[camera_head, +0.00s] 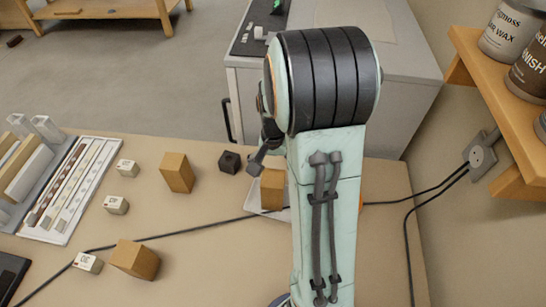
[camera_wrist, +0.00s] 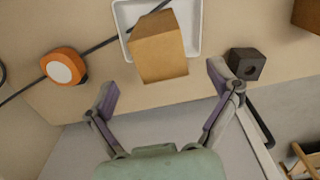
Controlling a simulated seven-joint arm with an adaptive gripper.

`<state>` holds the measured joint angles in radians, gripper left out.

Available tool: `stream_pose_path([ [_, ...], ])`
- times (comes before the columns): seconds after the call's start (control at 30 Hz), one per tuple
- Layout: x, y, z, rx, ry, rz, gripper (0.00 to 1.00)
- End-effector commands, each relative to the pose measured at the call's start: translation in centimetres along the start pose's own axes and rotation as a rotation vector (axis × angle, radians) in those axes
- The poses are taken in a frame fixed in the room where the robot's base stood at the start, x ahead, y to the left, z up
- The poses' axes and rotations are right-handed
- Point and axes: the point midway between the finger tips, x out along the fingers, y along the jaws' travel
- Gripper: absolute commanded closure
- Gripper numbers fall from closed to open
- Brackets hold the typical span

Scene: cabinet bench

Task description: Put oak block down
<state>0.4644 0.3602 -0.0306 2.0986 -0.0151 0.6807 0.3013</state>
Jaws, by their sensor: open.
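A wooden block (camera_wrist: 160,48), oak-coloured, sits in a shallow white tray (camera_wrist: 194,47) in the wrist view. It also shows in the head view (camera_head: 272,188), partly hidden by my arm, with a bit of the tray (camera_head: 254,209) beside it. My gripper (camera_wrist: 165,86) is open, its fingers spread wide on either side of the block's near end. Gaps show between the fingers and the block, and nothing is held. Most of my gripper is hidden behind my arm in the head view.
Two similar wooden blocks (camera_head: 177,172) (camera_head: 136,259) stand left on the bench. A dark block with a hole (camera_head: 229,161) is near the tray. An orange-and-white round thing (camera_wrist: 64,66) lies on the tray's other side. A black cable (camera_head: 180,232) crosses the bench.

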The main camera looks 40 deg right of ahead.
Motion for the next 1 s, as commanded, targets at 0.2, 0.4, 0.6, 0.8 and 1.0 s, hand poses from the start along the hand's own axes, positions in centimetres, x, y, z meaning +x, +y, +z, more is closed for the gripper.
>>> stream_pose_path([
  [0.2,-3.7,0.0,0.0,0.000,0.002,-0.001,0.12],
  [0.4,-6.5,-1.4,2.9,-0.109,0.000,-0.015,0.12],
  [0.6,-10.3,-3.1,13.3,-0.485,-0.014,-0.047,0.12],
  [0.8,-11.0,-1.5,21.2,-0.800,-0.030,-0.060,0.12],
  [1.0,-10.7,-0.6,23.3,-0.896,-0.037,-0.060,0.12],
])
